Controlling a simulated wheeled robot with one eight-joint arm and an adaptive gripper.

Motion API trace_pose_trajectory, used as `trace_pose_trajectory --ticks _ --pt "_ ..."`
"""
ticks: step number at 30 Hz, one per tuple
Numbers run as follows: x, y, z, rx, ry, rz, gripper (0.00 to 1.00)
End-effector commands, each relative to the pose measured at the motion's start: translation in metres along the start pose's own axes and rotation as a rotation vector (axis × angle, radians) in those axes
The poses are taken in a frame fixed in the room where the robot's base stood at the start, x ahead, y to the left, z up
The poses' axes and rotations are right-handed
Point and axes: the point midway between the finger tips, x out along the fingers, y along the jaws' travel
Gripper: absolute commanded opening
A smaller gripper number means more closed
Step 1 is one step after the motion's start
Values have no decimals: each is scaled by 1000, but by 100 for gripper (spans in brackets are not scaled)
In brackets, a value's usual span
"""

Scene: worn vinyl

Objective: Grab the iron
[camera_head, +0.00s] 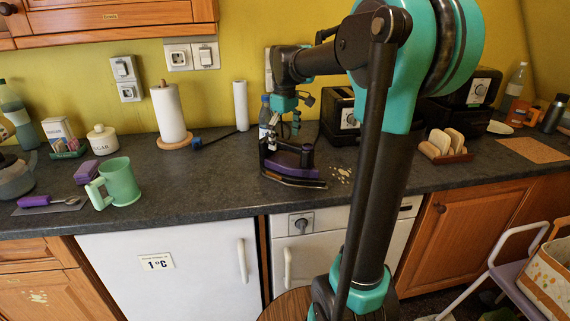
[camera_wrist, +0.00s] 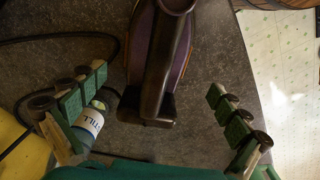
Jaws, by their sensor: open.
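The iron (camera_head: 292,160), dark with purple panels, stands on the dark counter below my gripper (camera_head: 282,122). In the wrist view, the iron (camera_wrist: 160,62) lies between the two green-padded fingers of my gripper (camera_wrist: 157,82), its dark handle running up the middle. The fingers are spread wide on either side, with visible gaps to the handle. I cannot tell how far above the handle they are. My arm hides part of the counter in the head view.
A labelled bottle (camera_wrist: 90,122) is close by the left finger in the wrist view. A dark cord (camera_wrist: 60,38) curves over the counter. A paper towel roll (camera_head: 168,114) and green mug (camera_head: 120,182) stand left; a bread rack (camera_head: 446,146) is right. Crumbs (camera_head: 341,174) lie beside the iron.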

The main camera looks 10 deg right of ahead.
Motion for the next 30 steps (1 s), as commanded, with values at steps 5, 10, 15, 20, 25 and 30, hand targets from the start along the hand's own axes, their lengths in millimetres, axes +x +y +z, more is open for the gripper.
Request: trace_pose_trajectory --ticks 5,10,15,20,25,30 --pt "10 0 0 0 0 0 100" --pt "31 4 -2 0 0 0 100" --pt "53 5 -2 0 0 0 100" --pt "61 5 -2 0 0 0 100" --pt "61 5 -2 0 0 0 100" --pt "60 5 -2 0 0 0 80"
